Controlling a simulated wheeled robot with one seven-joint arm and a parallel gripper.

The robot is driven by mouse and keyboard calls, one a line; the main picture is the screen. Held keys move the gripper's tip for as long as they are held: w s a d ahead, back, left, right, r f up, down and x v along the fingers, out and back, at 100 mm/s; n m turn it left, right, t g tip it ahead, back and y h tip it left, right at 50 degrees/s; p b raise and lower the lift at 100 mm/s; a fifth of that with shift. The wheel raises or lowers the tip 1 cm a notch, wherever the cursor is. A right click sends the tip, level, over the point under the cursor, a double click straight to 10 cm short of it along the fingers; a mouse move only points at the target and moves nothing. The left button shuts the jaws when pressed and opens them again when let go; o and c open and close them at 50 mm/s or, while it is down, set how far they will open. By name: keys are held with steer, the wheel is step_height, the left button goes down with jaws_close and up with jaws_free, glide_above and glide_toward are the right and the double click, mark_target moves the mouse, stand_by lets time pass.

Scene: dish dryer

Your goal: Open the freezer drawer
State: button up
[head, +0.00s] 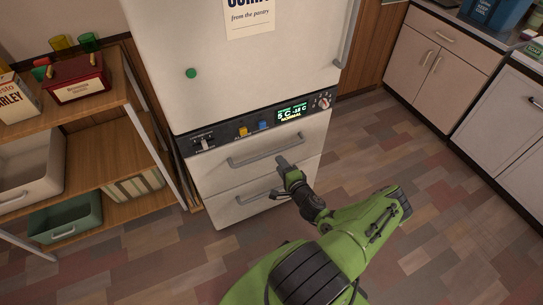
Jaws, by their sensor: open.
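The white fridge-freezer (235,65) stands upright in the middle of the head view. Below its dark control strip are two drawer fronts, and both look closed. The upper drawer (225,175) has a long grey bar handle (262,151). My gripper (282,162) is open, in front of the drawers and just below the right part of the upper handle. I cannot tell whether it touches the drawer front or handle. It holds nothing that I can see.
The control strip has a lit display (292,114). A wooden shelf unit (125,135) with bins and boxes stands close on the left. White cabinets (435,65) line the right side. The patterned floor (430,215) is clear in front and to the right.

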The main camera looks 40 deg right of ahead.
mark_target(272, 154)
steer(key=b+x, duration=0.2)
steer(key=x, duration=0.6)
steer(key=shift+w+d, duration=0.1)
steer(key=shift+w, duration=0.2)
jaws_close()
